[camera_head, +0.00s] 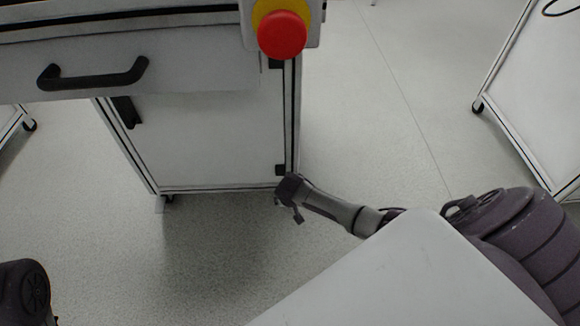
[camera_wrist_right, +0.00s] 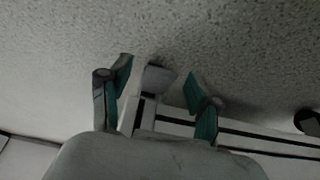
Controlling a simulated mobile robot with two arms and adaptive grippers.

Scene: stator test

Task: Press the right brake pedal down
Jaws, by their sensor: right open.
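A small grey tab (camera_wrist_right: 159,78), which looks like the right brake pedal, sticks out from the cabinet's frame in the right wrist view. My right gripper (camera_wrist_right: 158,72) is open, with one teal-lined finger on each side of the tab and gaps visible. I cannot tell whether anything touches it. In the head view my right gripper (camera_head: 290,206) is low at the cabinet's lower right corner, where the tab is hidden behind it. My left gripper is not in view.
The white cabinet (camera_head: 215,140) has a drawer handle (camera_head: 92,74) and a red emergency button (camera_head: 282,34) above. A caster (camera_head: 168,199) shows under its left corner. A white panel on casters (camera_head: 540,90) stands at right. Floor around the cabinet is clear.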

